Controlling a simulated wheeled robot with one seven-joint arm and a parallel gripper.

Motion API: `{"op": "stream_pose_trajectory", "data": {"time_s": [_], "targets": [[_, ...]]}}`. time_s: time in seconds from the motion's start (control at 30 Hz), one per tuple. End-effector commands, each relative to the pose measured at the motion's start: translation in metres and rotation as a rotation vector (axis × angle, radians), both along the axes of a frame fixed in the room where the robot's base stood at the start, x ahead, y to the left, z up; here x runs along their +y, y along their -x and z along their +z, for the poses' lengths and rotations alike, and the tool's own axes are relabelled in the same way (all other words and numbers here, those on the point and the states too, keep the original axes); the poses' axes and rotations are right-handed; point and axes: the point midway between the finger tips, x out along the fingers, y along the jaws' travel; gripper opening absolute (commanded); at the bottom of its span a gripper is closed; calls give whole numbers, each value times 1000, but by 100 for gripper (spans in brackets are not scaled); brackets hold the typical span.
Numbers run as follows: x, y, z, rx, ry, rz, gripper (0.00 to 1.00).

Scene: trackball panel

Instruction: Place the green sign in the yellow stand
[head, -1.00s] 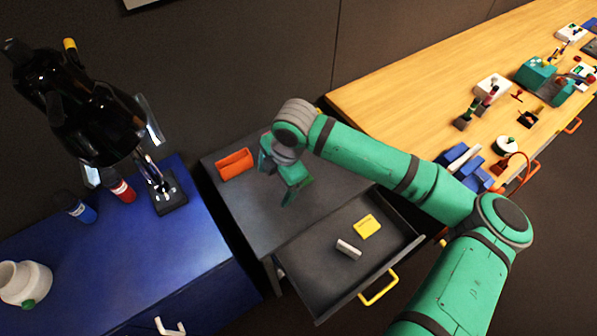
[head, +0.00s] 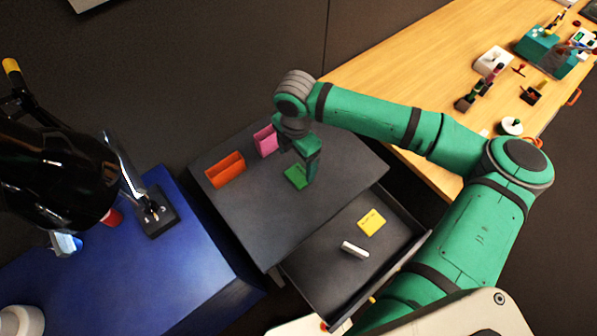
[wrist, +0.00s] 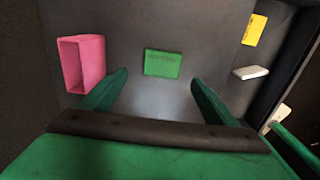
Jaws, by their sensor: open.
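The green sign (head: 295,177) lies flat on the dark grey top of the drawer unit; it also shows in the wrist view (wrist: 162,63). My gripper (wrist: 159,78) is open and empty, pointing down, with its fingers on either side of the sign's near edge in the wrist view. In the head view my gripper (head: 308,170) partly overlaps the sign; I cannot tell its exact height. A yellow piece (head: 371,222) lies in the open drawer and looks like a flat plate with print. It shows in the wrist view (wrist: 254,30). No yellow upright holder is visible.
A pink open holder (head: 265,141) and an orange holder (head: 224,170) stand on the grey top (head: 262,220). A white block (head: 355,249) lies in the open drawer (head: 325,290). A blue cabinet (head: 190,265) is at left, a cluttered wooden bench (head: 400,50) at right.

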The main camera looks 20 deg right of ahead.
Motion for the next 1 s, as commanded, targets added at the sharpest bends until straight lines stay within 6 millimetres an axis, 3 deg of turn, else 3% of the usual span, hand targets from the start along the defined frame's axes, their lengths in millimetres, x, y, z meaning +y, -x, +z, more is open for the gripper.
{"op": "stream_pose_trajectory", "data": {"time_s": [0.33,0.6,0.93,0.97,1.0], "targets": [[-2,1,-29,1,1,-3,83],[-4,3,-64,0,1,-5,83],[-4,3,-72,-2,2,-4,83],[-4,3,-72,-2,2,-4,80],[-4,3,-72,-2,2,-4,71]]}}
